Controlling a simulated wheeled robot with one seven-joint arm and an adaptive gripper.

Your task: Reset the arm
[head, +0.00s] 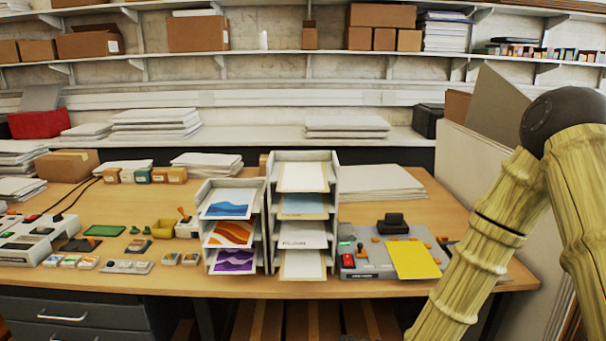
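My arm shows at the right side of the head view as two thick yellow, bamboo-like links joined at a dark round elbow. One link runs from the elbow down and left, out of the bottom edge. The other runs down along the right edge. My gripper is out of view, so I cannot see its fingers or whether it holds anything. The arm hides the right end of the wooden table (185,287) and part of what lies there.
Two paper racks stand mid-table, the left rack (203,228) with colored prints, the right rack (336,215) with pale sheets. Right of them, a grey device (362,268) has a yellow sheet (413,260) on it. A pale machine (30,243) stands left. Stocked shelves (280,53) line the wall.

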